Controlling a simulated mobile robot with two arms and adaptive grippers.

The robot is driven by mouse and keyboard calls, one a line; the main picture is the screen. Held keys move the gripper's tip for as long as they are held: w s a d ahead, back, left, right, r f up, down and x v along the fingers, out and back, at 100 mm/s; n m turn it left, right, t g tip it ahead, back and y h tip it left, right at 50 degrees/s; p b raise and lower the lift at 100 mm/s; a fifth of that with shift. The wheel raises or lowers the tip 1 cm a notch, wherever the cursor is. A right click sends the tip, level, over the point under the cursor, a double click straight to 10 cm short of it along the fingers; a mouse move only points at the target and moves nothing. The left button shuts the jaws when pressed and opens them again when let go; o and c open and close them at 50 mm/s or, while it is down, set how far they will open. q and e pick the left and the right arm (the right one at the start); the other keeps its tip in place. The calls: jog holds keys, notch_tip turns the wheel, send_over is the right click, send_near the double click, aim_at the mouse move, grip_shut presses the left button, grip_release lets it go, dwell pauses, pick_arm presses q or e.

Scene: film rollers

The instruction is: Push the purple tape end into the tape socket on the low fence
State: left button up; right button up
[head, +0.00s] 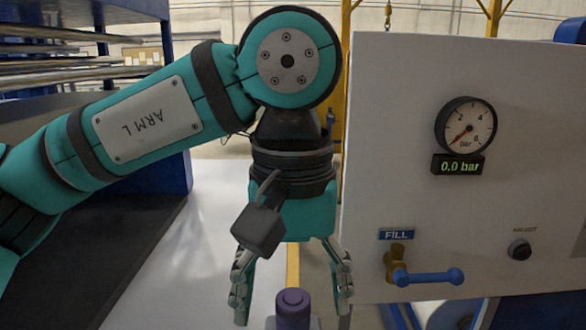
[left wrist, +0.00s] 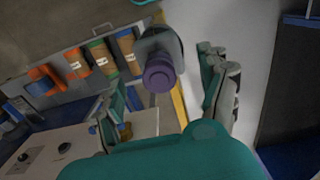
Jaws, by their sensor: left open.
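My left gripper (head: 292,312) points down in the head view, its two fingers spread wide. A short purple cylinder (head: 293,302), which looks like the purple tape end, shows low between the fingers. In the left wrist view the same purple piece (left wrist: 160,73) stands against a grey rounded part (left wrist: 160,42), beyond the fingers. I see a gap between it and the finger on the right; contact on the other side is unclear. I cannot make out the tape socket or the low fence for certain. My right gripper is not in view.
A pale panel (head: 400,120) stands on the right, with a gauge (head: 466,125) above a 0.0 bar display, a blue-handled FILL valve (head: 427,276) and a black knob (head: 519,248). In the left wrist view, several labelled rollers, including a green-banded one (left wrist: 102,58), lie at upper left.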

aim_at(293, 297)
pick_arm(q)
notch_tip(293, 297, up, 9)
dwell(0.3)
